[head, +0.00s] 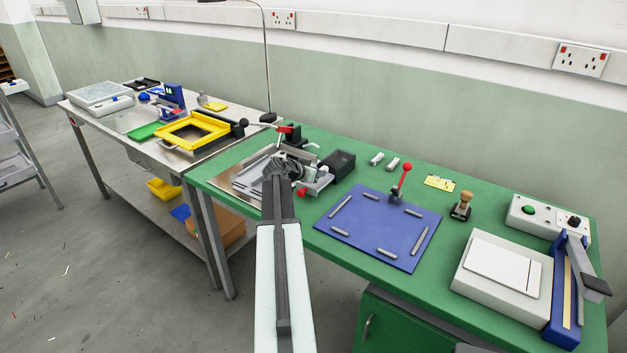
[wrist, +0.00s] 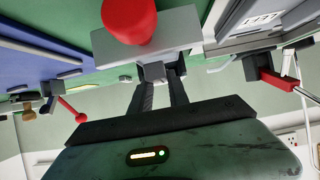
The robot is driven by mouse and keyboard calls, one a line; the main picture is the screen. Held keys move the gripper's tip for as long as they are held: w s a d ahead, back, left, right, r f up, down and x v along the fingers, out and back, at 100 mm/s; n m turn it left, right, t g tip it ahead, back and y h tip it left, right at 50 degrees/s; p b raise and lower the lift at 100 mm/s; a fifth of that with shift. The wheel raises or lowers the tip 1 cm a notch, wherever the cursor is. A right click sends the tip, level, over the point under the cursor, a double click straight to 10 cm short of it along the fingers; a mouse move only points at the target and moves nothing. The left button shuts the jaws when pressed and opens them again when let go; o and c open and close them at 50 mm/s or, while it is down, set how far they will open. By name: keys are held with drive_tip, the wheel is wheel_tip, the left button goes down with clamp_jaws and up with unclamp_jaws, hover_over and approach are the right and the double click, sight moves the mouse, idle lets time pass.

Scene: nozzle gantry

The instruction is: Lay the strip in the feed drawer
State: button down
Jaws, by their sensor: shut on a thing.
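My gripper (wrist: 160,85) is shut at the machine on the green bench. In the wrist view its two fingers close on a small grey lug of a grey block (wrist: 185,35). A red knob (wrist: 130,20) sits on that block. In the head view my gripper (head: 284,168) partly hides this spot, and the red knob (head: 302,192) shows beside it. A light grey drawer-like part (head: 318,184) lies just right of my gripper; I cannot tell for sure that it is the feed drawer. I cannot single out the strip.
A blue mat (head: 365,232) with several grey bars lies to the right, with a red-knobbed lever (head: 405,172) at its back edge. A dark box (head: 343,161) stands behind my gripper. A wooden-handled stamp (head: 462,205) and white press (head: 500,272) are further right. A yellow frame (head: 190,145) is left.

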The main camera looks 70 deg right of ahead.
drive_tip(key=f, duration=0.1)
drive_tip(key=f+b, duration=0.1)
drive_tip(key=shift+s+f, duration=0.25)
drive_tip(key=shift+f, duration=0.1)
drive_tip(key=shift+w+a+r, duration=0.15)
drive_tip(key=shift+w, duration=0.2)
drive_tip(key=shift+f, duration=0.25)
drive_tip(key=c, duration=1.5)
unclamp_jaws()
drive_tip(key=shift+r, duration=0.1)
drive_tip(key=shift+c, duration=0.2)
drive_tip(key=shift+r, duration=0.3)
drive_tip(key=p+v, duration=0.6)
drive_tip(key=v, duration=0.6)
drive_tip(key=shift+f, duration=0.15)
